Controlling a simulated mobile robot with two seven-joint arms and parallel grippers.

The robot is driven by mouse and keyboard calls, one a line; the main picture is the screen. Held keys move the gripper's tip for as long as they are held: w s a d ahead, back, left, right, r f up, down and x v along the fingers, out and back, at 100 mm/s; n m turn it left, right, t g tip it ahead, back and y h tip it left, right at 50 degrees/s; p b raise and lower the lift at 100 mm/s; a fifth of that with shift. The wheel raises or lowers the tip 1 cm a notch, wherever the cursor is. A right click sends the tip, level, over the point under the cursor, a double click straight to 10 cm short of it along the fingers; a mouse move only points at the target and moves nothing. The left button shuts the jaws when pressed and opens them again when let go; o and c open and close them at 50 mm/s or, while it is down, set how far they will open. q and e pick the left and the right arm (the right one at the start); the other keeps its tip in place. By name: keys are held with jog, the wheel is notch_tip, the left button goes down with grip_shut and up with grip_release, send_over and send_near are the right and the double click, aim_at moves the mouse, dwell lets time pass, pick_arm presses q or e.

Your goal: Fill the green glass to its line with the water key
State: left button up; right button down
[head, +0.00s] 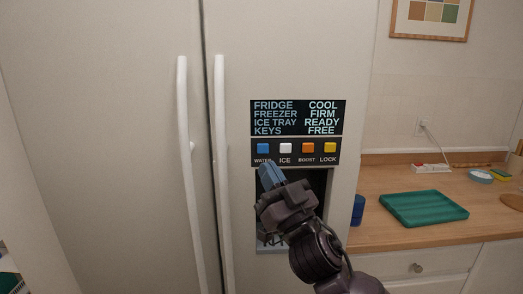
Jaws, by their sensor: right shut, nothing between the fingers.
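The water key (263,148) is the blue button at the left of the key row on the fridge's dispenser panel. My right gripper (269,172) is shut and empty, with its fingertips just below the water key in the picture. I cannot tell if they touch the panel. The dark dispenser recess (318,184) lies behind the gripper and is largely covered by it. I do not see the green glass; my gripper and arm hide much of the recess. My left gripper is not in view.
Ice, boost and lock keys (308,148) sit beside the water key. The display (297,117) above reads "KEYS FREE". Long white door handles (221,160) stand to the left. On the right counter are a blue cup (358,210) and a green board (424,207).

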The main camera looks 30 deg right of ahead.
aim_at(263, 149)
jog(key=shift+w+d+b, duration=0.2)
jog(key=shift+w+d, duration=0.55)
jog(key=shift+w, duration=0.5)
jog(key=shift+w+d+b, duration=0.25)
jog(key=shift+w+d, duration=0.5)
jog(key=shift+w, duration=0.5)
jog(key=shift+w+d+b, duration=0.2)
jog(key=shift+w+d, duration=0.55)
jog(key=shift+w, duration=0.5)
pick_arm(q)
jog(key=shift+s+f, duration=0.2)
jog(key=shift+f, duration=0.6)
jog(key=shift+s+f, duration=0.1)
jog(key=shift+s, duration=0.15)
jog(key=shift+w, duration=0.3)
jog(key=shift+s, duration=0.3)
pick_arm(e)
jog(key=shift+w+d, duration=0.15)
